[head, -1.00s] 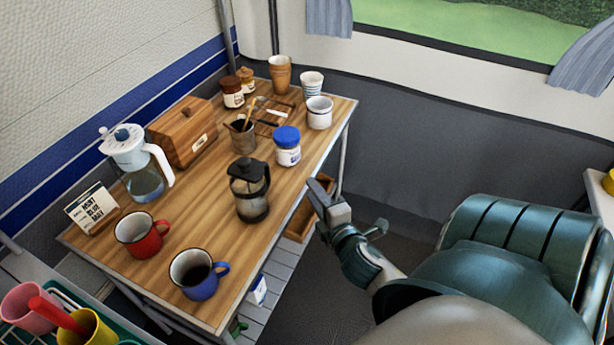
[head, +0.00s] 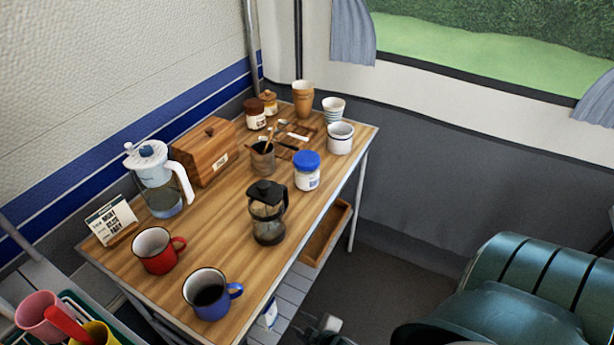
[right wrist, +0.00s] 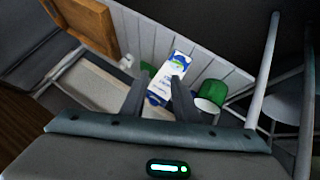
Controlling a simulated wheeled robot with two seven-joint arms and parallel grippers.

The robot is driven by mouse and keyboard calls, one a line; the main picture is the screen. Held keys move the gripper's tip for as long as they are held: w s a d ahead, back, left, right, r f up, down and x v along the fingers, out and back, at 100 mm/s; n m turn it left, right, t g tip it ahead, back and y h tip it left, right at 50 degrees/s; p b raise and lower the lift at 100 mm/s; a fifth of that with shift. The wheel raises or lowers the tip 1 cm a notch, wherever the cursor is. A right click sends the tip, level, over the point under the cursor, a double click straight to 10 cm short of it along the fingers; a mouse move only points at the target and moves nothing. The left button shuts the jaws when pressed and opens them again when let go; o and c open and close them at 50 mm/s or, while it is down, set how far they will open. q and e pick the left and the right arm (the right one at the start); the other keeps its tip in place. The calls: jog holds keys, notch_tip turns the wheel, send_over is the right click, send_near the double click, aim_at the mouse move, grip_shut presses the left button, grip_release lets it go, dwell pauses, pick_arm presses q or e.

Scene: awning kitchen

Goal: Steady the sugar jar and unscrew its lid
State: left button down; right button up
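The sugar jar, a white jar (head: 307,177) with a blue lid (head: 306,159), stands upright near the table's right edge in the head view. Its lid is on and no gripper touches it. My right gripper (head: 325,328) shows only partly at the bottom of the head view, below and away from the table top. In the right wrist view my right gripper (right wrist: 157,98) has its two fingers apart, with nothing held between them. The fingers point toward the lower shelf. My left gripper is not in view.
The wooden table (head: 225,225) also bears a French press (head: 268,215), a blue mug (head: 206,294), a red mug (head: 155,252) and a white enamel mug (head: 340,138). An open drawer (head: 327,235) juts out below its right edge. A carton (right wrist: 176,70) stands on the lower shelf.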

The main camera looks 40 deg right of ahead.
jog(key=s+a+f+m+g+y, duration=0.1)
jog(key=s+a+f+m, duration=0.1)
jog(key=s+a+f, duration=0.3)
jog(key=s+a+f+m+y, duration=0.1)
jog(key=s+a+f, duration=0.4)
jog(key=f, duration=0.7)
jog(key=shift+s+a+m+g+y, duration=0.3)
jog(key=shift+s+a+m+g, duration=0.1)
jog(key=shift+a+m, duration=0.15)
